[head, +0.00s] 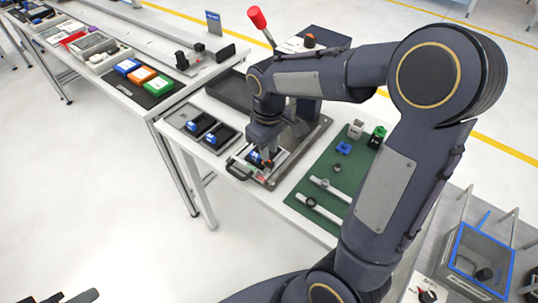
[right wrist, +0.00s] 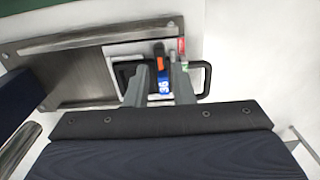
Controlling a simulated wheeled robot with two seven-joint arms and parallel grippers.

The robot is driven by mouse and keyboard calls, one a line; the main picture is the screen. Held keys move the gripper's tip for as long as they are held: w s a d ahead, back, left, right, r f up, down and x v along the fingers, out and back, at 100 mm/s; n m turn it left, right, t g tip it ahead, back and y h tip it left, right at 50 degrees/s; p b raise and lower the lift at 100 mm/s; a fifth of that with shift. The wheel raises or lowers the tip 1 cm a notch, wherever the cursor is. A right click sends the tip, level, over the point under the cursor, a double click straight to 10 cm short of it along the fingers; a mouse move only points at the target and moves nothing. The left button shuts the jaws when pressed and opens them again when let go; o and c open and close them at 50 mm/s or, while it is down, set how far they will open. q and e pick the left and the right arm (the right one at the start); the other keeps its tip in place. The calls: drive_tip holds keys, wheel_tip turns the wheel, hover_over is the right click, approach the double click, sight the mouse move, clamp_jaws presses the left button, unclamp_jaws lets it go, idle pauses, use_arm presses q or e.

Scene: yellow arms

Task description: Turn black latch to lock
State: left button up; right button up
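A metal fixture (head: 283,165) with a black handle (head: 238,170) lies on the white table; it also shows in the right wrist view (right wrist: 85,75). My right gripper (head: 268,152) reaches down over its handle end. In the right wrist view its two grey fingers (right wrist: 161,75) stand apart. A blue piece marked with white figures (right wrist: 165,87) shows between them, with a gap to the left finger. Beyond it are an orange piece (right wrist: 160,64) and a small black part (right wrist: 159,48), perhaps the latch; its turn is unclear. Dark parts at the head view's lower left edge seem my left gripper (head: 68,297), cut off.
Trays with blue pieces (head: 207,131) stand left of the fixture. A green mat (head: 318,176) with white rods and small parts lies to the right. A red-knobbed lever (head: 257,18) rises behind. A grey bin (head: 478,255) stands at lower right.

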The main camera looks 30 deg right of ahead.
sight(270, 162)
drive_tip(key=shift+r, duration=1.85)
drive_tip(key=shift+s+r, duration=0.15)
drive_tip(key=shift+s, duration=0.2)
drive_tip(key=s+a+m+t+y, duration=0.2)
drive_tip(key=s+m, duration=0.1)
drive_tip(key=s, duration=0.5)
drive_tip(key=s+a+r+m+t+y, duration=0.1)
drive_tip(key=s+a+m+t, duration=0.1)
drive_tip(key=s, duration=0.6)
drive_tip(key=shift+s+a+m+t+y, duration=0.35)
drive_tip(key=shift+m+t, duration=0.25)
drive_tip(key=shift+t, duration=0.2)
drive_tip(key=shift+d+r, duration=0.1)
